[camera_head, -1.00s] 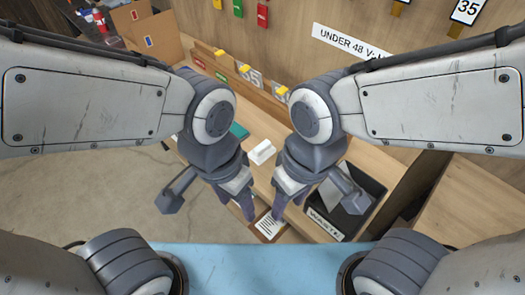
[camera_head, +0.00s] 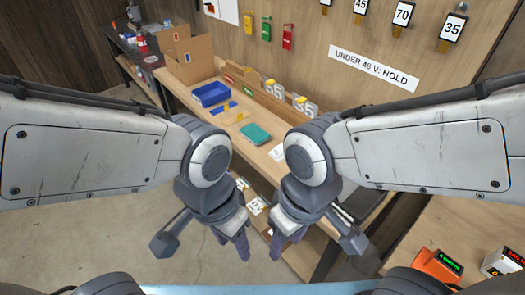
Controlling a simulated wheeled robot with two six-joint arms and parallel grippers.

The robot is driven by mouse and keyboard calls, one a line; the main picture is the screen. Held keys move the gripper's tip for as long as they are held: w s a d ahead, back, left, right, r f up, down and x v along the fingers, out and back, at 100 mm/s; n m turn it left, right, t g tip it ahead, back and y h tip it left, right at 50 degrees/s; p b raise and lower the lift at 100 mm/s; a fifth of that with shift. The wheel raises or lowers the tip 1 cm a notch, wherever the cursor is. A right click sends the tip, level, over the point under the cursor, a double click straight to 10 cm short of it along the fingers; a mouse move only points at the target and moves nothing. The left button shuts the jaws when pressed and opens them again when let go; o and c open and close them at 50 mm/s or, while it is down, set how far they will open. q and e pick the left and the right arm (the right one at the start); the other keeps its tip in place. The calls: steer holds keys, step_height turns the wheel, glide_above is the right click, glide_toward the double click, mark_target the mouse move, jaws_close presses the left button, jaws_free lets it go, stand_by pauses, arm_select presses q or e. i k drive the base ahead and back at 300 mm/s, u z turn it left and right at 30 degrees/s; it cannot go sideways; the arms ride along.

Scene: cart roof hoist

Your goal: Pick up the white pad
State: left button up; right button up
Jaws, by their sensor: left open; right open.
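A small white object (camera_head: 277,153), which looks like the white pad, lies on the wooden bench (camera_head: 205,110), just right of a teal block (camera_head: 255,133). My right arm hides part of it. My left gripper (camera_head: 234,242) hangs low in front of the bench, open and empty, pointing down. My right gripper (camera_head: 280,240) hangs close beside it at about the same height, also open and empty. Both are apart from the white object, which shows higher up in the picture.
A blue tray (camera_head: 211,94) and a cardboard box (camera_head: 190,53) stand on the bench at the left. Papers (camera_head: 257,205) lie on a lower shelf. At the right, an orange device (camera_head: 437,265) sits on another wooden surface. Bare floor is at the left.

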mark_target(277, 154)
steer(key=u, duration=0.6)
steer(key=i, duration=0.9)
